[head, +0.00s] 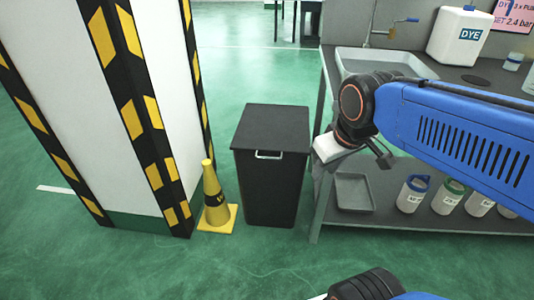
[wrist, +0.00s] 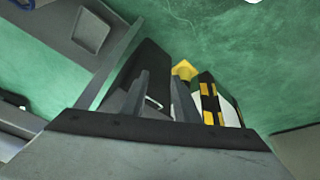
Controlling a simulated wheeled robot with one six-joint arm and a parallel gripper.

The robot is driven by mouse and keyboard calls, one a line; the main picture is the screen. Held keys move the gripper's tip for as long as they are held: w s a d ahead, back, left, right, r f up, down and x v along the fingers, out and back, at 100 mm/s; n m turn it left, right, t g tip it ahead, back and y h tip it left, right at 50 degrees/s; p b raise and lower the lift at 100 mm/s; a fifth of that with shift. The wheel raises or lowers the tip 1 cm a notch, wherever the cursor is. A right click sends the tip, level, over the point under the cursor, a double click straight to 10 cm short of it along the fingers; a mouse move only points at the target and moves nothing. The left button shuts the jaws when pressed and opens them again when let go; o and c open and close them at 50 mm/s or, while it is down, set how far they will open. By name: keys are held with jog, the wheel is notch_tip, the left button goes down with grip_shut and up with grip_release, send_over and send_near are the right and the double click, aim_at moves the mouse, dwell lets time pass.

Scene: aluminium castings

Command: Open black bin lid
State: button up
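The black bin (head: 272,195) stands upright on the green floor between the striped pillar and the bench. Its flat lid (head: 273,127) is closed. A silver handle (head: 268,155) sits at the lid's front edge. My gripper (wrist: 158,77) is open and empty, its two grey fingers apart. In the head view it is at the bench's left end, to the right of the bin and apart from it. In the wrist view the bin's handle (wrist: 153,103) shows between the fingers, farther off. The fingers partly hide the bin in the wrist view.
A yellow cone (head: 214,200) stands close to the bin's left, before the striped pillar (head: 130,110). The bench (head: 322,90) is at the right, with a tray (head: 354,192) and several bottles on its lower shelf. The floor in front of the bin is clear.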

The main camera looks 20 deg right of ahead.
jog(key=w+a+r+n+g, duration=0.15)
jog(key=w+n, duration=0.45)
jog(key=w, duration=0.8)
jog(key=n, duration=0.5)
send_over(268, 153)
jog(key=s+a, duration=0.3)
jog(key=s, duration=0.4)
jog(key=s+x, duration=0.1)
jog(key=x, duration=0.2)
jog(key=shift+g+h, duration=0.4)
jog(key=shift+g, duration=0.05)
jog(key=w+f, duration=0.1)
jog(key=f, duration=0.4)
jog(key=w+d+f, duration=0.1)
jog(key=f, duration=0.5)
jog(key=w+f, duration=0.1)
jog(key=f, duration=0.5)
jog(key=shift+w+d, duration=0.1)
jog(key=shift+d, duration=0.25)
jog(key=shift+r, duration=0.1)
grip_shut()
